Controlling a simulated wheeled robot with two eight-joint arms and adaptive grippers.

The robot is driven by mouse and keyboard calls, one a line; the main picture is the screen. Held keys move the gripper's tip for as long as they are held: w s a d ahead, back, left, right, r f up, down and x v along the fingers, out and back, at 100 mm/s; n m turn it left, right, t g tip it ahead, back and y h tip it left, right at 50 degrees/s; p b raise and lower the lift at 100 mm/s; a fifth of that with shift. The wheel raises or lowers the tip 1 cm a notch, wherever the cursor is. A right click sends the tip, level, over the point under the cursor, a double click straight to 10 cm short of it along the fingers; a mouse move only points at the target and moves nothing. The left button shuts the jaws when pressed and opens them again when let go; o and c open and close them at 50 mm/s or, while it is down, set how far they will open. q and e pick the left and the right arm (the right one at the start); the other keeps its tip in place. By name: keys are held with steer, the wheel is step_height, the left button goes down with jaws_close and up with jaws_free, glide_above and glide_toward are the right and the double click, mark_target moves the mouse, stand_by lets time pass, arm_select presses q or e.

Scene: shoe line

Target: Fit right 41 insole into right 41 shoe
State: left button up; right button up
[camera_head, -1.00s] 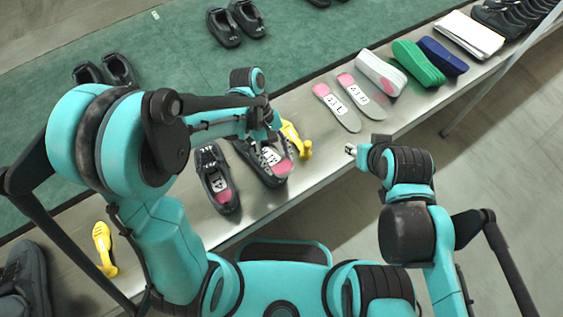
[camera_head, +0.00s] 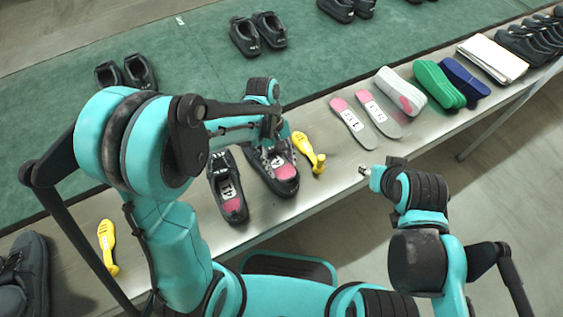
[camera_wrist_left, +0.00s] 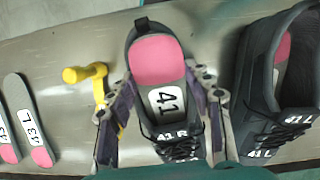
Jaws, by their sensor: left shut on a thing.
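The right 41 shoe (camera_head: 289,187), black and marked 41 R in the left wrist view (camera_wrist_left: 183,152), stands on the bench. The right 41 insole (camera_head: 286,172), grey with a pink heel and a 41 label, lies within the shoe's opening in the left wrist view (camera_wrist_left: 158,62). Its front end is hidden under the tongue and laces. My left gripper (camera_head: 268,146) is shut on the insole, with a finger at each side of it in the left wrist view (camera_wrist_left: 162,92). My right gripper (camera_head: 364,170) is off the bench's front edge; its jaw opening is too small to tell.
The left 41 shoe (camera_head: 227,187), with a pink-heeled insole inside, stands close beside. A yellow tool (camera_head: 310,150) lies on the other side. Two insoles (camera_head: 352,124) lie further right, before white, green and blue insole stacks (camera_head: 440,83). A green mat (camera_head: 200,70) lies behind.

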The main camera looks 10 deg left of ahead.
arm_select(q)
steer(key=shift+f, duration=0.1)
steer(key=o, duration=1.1)
steer(key=shift+o, duration=0.2)
steer(key=shift+r+p, duration=1.1)
steer(key=shift+r, duration=0.45)
step_height(320, 180, up, 7)
steer(key=p, duration=0.5)
